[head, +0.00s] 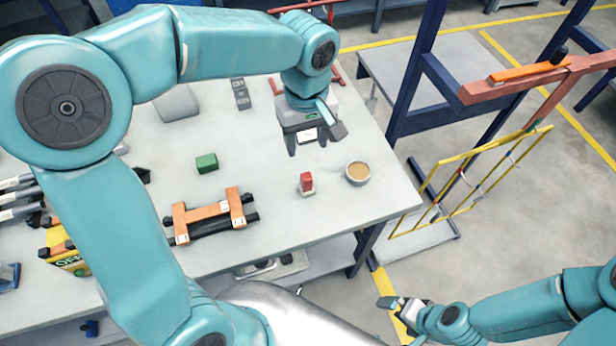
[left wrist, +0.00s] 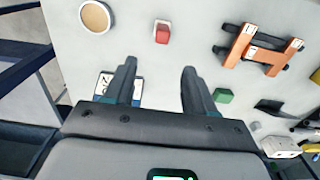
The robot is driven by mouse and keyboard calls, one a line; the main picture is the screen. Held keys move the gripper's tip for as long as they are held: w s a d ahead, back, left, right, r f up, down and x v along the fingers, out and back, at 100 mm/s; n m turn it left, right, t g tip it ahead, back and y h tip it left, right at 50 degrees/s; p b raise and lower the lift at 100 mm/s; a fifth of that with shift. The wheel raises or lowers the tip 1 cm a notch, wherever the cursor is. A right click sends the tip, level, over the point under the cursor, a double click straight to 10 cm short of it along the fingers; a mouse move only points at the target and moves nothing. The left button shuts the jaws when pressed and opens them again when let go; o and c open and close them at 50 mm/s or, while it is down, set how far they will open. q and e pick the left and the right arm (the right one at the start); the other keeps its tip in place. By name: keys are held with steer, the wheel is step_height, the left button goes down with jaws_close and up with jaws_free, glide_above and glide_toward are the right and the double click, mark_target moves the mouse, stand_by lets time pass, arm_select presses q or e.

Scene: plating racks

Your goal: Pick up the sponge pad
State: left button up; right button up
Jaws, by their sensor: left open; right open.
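A small green block (head: 206,163), which looks like the sponge pad, lies flat on the pale table. It also shows in the left wrist view (left wrist: 223,96), right of my left gripper's fingers. My left gripper (head: 307,146) is open and empty, pointing down over the table, to the right of the green block and apart from it. Its two spread fingers show in the left wrist view (left wrist: 159,68). My right gripper (head: 390,303) is low over the floor beyond the table's front right edge, open, far from the block.
A red piece on a white base (head: 306,183) and a round bowl with tan contents (head: 358,173) stand near the right edge. An orange-and-black holder (head: 210,215) lies in front of the green block. A blue rack (head: 405,100) stands right of the table.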

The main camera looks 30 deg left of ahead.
mark_target(307, 176)
arm_select(q)
steer(key=f, duration=0.8)
steer(key=shift+s+d+f, duration=0.15)
steer(key=shift+s, duration=0.05)
steer(key=shift+s+f+p, duration=0.2)
steer(key=shift+f+p, duration=0.15)
steer(key=shift+f, duration=0.25)
step_height(307, 176, down, 4)
steer(key=shift+d+r+p, duration=0.1)
steer(key=shift+p, duration=0.3)
steer(key=shift+f, duration=0.35)
steer(key=shift+r, duration=0.1)
steer(key=shift+s, duration=0.1)
steer(key=shift+c, duration=1.3)
jaws_close()
